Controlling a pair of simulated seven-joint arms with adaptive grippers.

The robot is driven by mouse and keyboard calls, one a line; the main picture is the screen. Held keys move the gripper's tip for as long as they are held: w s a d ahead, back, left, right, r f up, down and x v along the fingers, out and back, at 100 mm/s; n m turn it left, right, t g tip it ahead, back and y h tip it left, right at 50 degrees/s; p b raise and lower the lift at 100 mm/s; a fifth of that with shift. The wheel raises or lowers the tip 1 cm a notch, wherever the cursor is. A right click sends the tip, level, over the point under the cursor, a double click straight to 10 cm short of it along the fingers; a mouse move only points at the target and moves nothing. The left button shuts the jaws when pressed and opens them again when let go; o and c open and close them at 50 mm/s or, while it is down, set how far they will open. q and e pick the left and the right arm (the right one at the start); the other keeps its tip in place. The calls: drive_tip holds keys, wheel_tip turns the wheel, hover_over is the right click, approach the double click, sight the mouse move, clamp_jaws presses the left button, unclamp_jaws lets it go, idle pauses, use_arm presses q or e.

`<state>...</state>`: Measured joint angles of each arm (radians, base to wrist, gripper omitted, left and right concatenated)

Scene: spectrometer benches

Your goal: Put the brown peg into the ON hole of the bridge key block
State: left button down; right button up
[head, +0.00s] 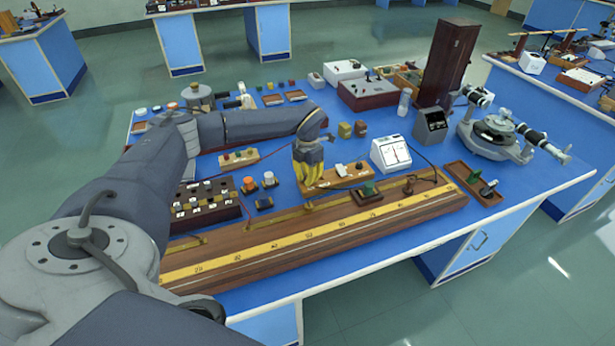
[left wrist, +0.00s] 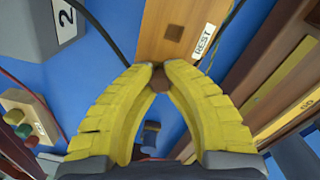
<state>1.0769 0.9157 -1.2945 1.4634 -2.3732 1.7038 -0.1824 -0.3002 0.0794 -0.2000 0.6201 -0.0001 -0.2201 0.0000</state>
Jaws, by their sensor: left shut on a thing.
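My left gripper (head: 309,181) is over the left part of the bridge key block (head: 349,180), a light wooden block among the instruments. In the left wrist view its yellow fingertips (left wrist: 159,68) are closed on the brown peg (left wrist: 160,82), of which only a small end shows between them. The ON hole cannot be made out. The peg is hidden by the fingers in the head view. My right gripper is not in view.
A long metre-scale board (head: 300,240) lies in front of the block. A white meter (head: 390,153) stands to its right and a dark plug box (head: 207,202) to its left. Black and red wires cross the crowded blue bench.

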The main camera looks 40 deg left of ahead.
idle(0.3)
use_arm(q)
drive_tip(key=c, duration=1.4)
unclamp_jaws()
wheel_tip(320, 180, up, 12)
